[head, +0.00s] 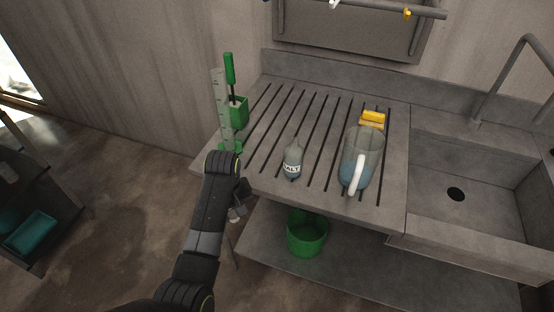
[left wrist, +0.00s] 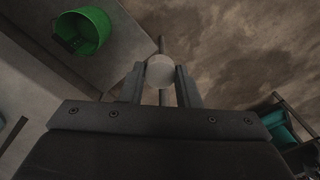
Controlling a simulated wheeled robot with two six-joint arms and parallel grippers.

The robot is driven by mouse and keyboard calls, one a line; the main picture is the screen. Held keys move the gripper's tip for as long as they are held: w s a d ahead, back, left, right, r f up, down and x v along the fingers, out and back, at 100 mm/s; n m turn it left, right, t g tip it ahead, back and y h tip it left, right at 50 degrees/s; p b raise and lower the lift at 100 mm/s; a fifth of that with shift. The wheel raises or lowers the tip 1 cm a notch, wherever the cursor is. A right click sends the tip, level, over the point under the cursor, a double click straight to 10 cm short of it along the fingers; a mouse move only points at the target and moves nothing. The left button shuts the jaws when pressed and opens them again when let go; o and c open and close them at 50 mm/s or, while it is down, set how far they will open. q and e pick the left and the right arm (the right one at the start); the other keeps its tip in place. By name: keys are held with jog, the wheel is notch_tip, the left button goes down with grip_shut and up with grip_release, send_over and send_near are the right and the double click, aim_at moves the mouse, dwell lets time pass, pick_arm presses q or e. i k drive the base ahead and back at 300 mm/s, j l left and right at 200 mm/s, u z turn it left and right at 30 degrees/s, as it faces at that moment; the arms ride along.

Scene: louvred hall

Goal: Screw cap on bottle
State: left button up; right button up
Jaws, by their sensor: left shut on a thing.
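A small clear bottle (head: 292,163) with a label reading "SALT" stands upright on the grooved concrete drainboard (head: 262,140). My left gripper (head: 238,206) is off the drainboard's front left edge, to the left of and nearer than the bottle. In the left wrist view its two fingers are shut on a round pale cap (left wrist: 160,72), whose flat face shows between the fingertips. The cap is apart from the bottle. My right gripper is not in view.
A clear jug (head: 363,150) with blue liquid stands right of the bottle, in front of a yellow sponge (head: 372,117). A green holder (head: 239,112) with a brush and a tall measuring cylinder (head: 220,105) stand left. A sink (head: 465,190) lies right. A green bucket (head: 307,234) sits below.

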aim_at(293, 152)
jog(key=j, duration=0.7)
jog(key=i+j, duration=0.15)
jog(key=j, duration=0.55)
jog(key=z, duration=1.3)
